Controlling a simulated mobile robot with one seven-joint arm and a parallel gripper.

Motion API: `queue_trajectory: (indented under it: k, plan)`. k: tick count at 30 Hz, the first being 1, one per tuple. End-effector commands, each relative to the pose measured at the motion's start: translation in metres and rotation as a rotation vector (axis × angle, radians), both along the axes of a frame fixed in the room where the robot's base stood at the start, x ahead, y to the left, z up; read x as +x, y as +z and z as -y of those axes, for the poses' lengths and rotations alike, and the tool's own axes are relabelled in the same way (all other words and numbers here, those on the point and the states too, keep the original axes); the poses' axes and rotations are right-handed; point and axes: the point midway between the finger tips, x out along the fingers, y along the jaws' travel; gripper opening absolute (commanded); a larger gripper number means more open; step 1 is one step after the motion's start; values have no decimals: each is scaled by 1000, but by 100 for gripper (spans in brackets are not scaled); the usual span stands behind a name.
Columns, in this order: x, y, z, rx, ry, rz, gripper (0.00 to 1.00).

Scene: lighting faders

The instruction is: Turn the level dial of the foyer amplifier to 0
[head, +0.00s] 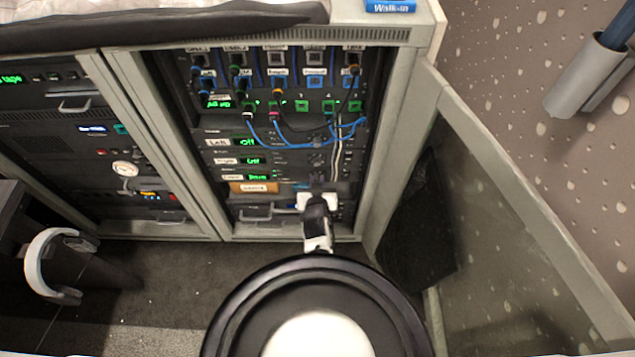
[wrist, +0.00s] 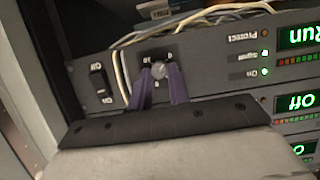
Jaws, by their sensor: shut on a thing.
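The foyer amplifier is the lowest of three stacked units in the head view, with a label (head: 231,177) and a green display (head: 258,177). In the wrist view its front panel (wrist: 215,72) appears upside down, with a green display reading "Run" (wrist: 298,35). Its level dial (wrist: 159,70) is a small grey knob on a dark scale plate with small, hard-to-read numbers. My gripper (wrist: 160,79) has its two purple fingers shut on the dial, one on each side. In the head view my gripper (head: 317,207) covers the dial. The dial's pointer is not clear.
A black rocker switch (wrist: 100,83) sits beside the dial. Loose cables (wrist: 190,22) run close to the panel's edge. An open cabinet door (head: 510,210) stands to the right.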

Motion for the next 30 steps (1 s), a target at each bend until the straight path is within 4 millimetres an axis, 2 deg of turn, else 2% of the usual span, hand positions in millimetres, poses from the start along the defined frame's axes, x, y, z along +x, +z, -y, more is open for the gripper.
queue_trajectory:
  k: [10,11,15,30]
  plan:
    - [0,-1,0,-9,0,-2,0]
    - [0,-1,0,-9,0,-2,21]
    - [0,-1,0,-9,0,-1,39]
    - [1,2,0,-8,0,0,40]
